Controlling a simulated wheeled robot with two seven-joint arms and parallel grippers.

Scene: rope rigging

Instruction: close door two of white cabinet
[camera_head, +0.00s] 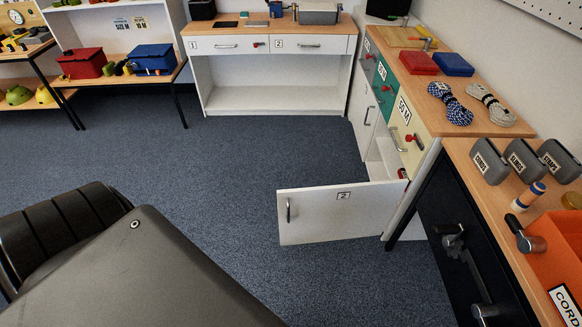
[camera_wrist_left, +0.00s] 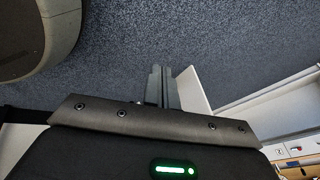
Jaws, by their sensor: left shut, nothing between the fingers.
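The white cabinet (camera_head: 363,107) stands along the right wall under a wooden top. Its door two (camera_head: 340,212), a white panel labelled 2, stands wide open and juts out to the left over the floor. A metal handle (camera_head: 288,210) is near its free left end. Part of the cabinet's inside shows behind the door. In the left wrist view my left gripper (camera_wrist_left: 158,72) is shut and empty over the carpet. A white panel (camera_wrist_left: 193,92), seemingly the open door, is just right of it. I cannot tell whether they touch. My right gripper is in neither view.
A black drawer unit (camera_head: 450,235) with handles stands right of the door. Above it are grey boxes (camera_head: 523,158) and an orange bin (camera_head: 560,250). Rope coils (camera_head: 450,103) lie on the cabinet top. The blue carpet (camera_head: 230,160) left of the door is clear.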

